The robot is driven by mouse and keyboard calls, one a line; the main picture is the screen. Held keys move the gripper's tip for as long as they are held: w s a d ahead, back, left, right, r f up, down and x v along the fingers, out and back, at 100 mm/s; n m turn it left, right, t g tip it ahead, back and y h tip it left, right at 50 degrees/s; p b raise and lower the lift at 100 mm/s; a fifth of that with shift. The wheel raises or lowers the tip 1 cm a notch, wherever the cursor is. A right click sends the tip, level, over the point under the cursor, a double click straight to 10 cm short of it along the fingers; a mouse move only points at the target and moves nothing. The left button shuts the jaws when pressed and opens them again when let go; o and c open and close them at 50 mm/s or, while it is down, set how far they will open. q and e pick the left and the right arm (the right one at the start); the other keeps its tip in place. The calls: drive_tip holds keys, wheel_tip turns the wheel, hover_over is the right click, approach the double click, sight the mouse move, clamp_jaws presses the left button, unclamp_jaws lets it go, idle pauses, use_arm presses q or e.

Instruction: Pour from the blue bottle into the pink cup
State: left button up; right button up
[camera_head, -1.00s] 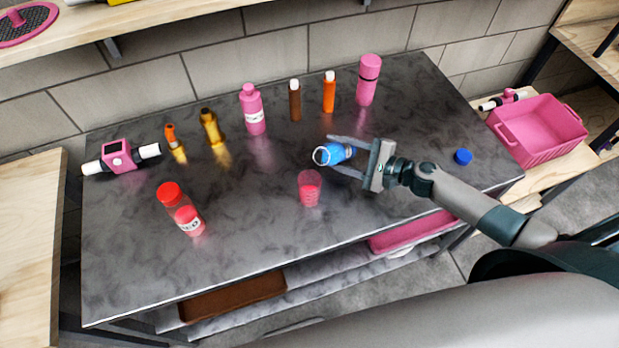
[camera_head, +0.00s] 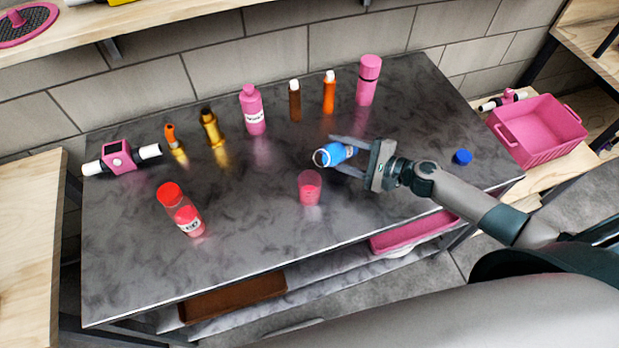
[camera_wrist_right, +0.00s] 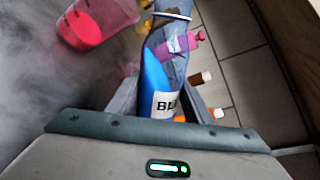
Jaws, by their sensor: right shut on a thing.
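The blue bottle (camera_head: 337,154) is tilted nearly on its side, its open mouth facing left, above and to the right of the pink cup in the head view. My right gripper (camera_head: 350,156) is shut on it. In the right wrist view the bottle (camera_wrist_right: 158,82) is see-through with blue contents and a white label, held between the fingers. The pink cup (camera_head: 310,187) stands upright on the dark table; it also shows in the right wrist view (camera_wrist_right: 95,22) with pink in it. No stream shows between bottle and cup. My left gripper is not in view.
A blue cap (camera_head: 462,157) lies on the table (camera_head: 250,215) at the right. A red-capped bottle (camera_head: 181,210) stands left of the cup. Several other bottles line the back, with a pink device (camera_head: 120,157) at the left. A pink basket (camera_head: 540,130) sits beyond the right edge.

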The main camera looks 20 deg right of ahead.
sight(341, 145)
drive_tip(key=shift+w+d+r+n+p, duration=0.2)
drive_tip(key=shift+r+n+p, duration=0.4)
drive_tip(key=shift+r+p, duration=0.1)
idle(1.0)
drive_tip(key=shift+d+r+n+h, duration=0.1)
drive_tip(key=shift+d+n+h, duration=0.05)
drive_tip(key=shift+n+h, duration=0.45)
idle(1.3)
drive_tip(key=shift+s+a+r+n+t+p, duration=0.1)
drive_tip(key=shift+a+r+n+t+p, duration=0.2)
drive_tip(key=shift+r+n+p, duration=0.8)
idle(0.7)
drive_tip(key=shift+r+h+p, duration=0.35)
drive_tip(key=shift+h+p, duration=0.05)
drive_tip(key=shift+p, duration=0.7)
idle(1.5)
